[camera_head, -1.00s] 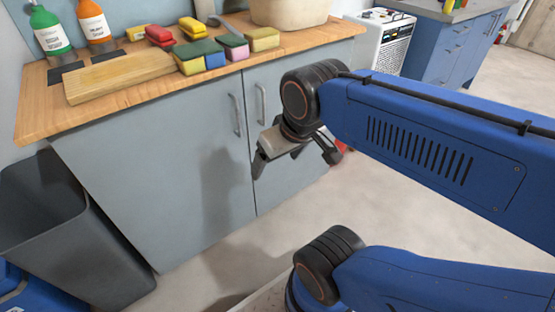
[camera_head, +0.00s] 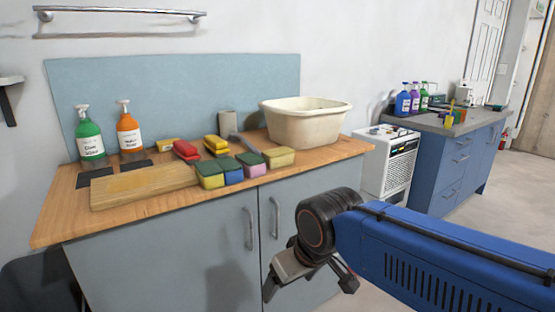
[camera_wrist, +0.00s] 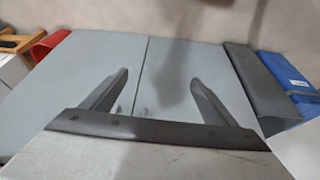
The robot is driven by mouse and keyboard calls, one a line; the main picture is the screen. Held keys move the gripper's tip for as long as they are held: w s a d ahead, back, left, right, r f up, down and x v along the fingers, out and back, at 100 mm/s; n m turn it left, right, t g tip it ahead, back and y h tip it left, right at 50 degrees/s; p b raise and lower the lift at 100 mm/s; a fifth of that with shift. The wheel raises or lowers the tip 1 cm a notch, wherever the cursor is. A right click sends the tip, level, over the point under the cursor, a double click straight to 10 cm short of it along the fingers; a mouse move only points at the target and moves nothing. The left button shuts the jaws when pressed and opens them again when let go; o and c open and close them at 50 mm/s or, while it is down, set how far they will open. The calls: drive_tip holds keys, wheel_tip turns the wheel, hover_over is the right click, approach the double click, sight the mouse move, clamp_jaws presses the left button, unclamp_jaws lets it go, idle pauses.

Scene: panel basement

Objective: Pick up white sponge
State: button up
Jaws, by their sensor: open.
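Several sponges lie on the wooden counter (camera_head: 150,208) in the head view: a red one (camera_head: 186,150), yellow ones (camera_head: 216,144) and two-tone ones with green tops (camera_head: 210,173). None of them looks clearly white. A pale grey block (camera_head: 227,123) stands upright behind them; I cannot tell whether it is a sponge. My gripper (camera_head: 309,289) is open and empty, below counter height in front of the grey cabinet doors. In the wrist view its two fingers (camera_wrist: 159,77) are spread apart with nothing between them, facing the cabinet.
A cream basin (camera_head: 305,124) stands at the counter's right. A cutting board (camera_head: 145,185), a green bottle (camera_head: 89,138) and an orange bottle (camera_head: 129,134) are on the left. A white appliance (camera_head: 388,165) and a blue cabinet (camera_head: 445,172) stand to the right, beyond open floor.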

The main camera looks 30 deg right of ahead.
drive_tip(key=c, duration=0.4)
wheel_tip(320, 180, up, 33)
drive_tip(key=n+g+h, duration=0.5)
drive_tip(key=n, duration=1.3)
hover_over(277, 151)
drive_tip(key=a, duration=0.6)
drive_tip(key=shift+y, duration=0.3)
drive_tip(key=x, duration=1.6)
drive_tip(key=shift+w+d+f, duration=0.15)
drive_tip(key=shift+d+f, duration=0.05)
drive_tip(key=shift+f, duration=0.2)
drive_tip(key=c, duration=1.2)
